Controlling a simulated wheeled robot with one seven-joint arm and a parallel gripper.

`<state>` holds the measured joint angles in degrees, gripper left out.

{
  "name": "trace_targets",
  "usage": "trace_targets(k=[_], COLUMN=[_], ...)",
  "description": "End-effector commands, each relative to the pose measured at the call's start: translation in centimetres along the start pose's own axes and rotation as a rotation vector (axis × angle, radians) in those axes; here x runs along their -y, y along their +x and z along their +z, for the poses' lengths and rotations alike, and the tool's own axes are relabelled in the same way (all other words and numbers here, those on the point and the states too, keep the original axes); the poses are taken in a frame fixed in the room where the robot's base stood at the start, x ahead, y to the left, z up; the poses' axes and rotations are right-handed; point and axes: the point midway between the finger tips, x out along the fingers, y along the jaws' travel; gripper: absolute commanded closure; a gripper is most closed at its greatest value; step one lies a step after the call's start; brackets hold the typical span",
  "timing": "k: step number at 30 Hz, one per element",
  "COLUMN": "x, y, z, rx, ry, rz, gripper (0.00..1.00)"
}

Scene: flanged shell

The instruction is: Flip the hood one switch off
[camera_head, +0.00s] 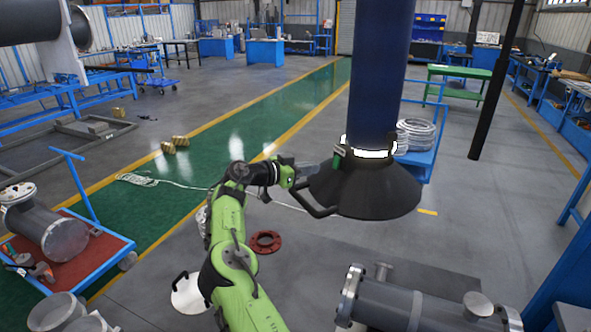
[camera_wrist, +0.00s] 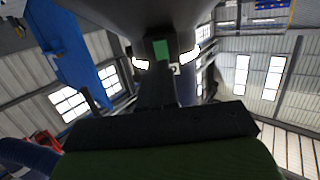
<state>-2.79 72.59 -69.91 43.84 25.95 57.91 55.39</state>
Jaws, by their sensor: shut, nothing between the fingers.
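The dark cone-shaped hood (camera_head: 375,195) hangs from a thick blue duct (camera_head: 380,70), with a lit white ring (camera_head: 370,153) around its neck. A small green box (camera_head: 338,158), which looks like the hood's switch, sits at the left of the neck. It also shows in the wrist view (camera_wrist: 161,50), just past my fingertips. My gripper (camera_head: 314,168) is shut and empty, left of the hood, with its tips close to the box. In the wrist view my gripper (camera_wrist: 160,72) points up toward the box. I cannot tell if they touch, or the switch's position.
A black curved handle (camera_head: 312,206) sticks out from the hood's left side, just below my gripper. A blue cart (camera_head: 425,160) with coiled hose stands behind the hood. A grey flanged shell (camera_head: 400,305) lies below right. A red flange (camera_head: 265,242) lies on the floor.

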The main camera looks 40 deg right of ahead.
Motion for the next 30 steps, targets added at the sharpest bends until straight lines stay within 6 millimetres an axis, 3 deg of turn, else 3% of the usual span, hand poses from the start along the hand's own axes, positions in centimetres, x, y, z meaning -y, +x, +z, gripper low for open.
trace_targets(k=[3, 9, 22, 30], x=[-0.1, 0.0, 0.0, 0.0], y=[2.7, 5.6, 6.3, 7.4], z=[-0.2, -0.2, 0.1, 1.3], rx=[0.0, 0.0, -0.011, -0.224], ry=[0.0, -0.002, -0.002, -0.001], rz=[0.003, 0.001, 0.0, 0.0], gripper=[1.0, 1.0, 1.0, 1.0])
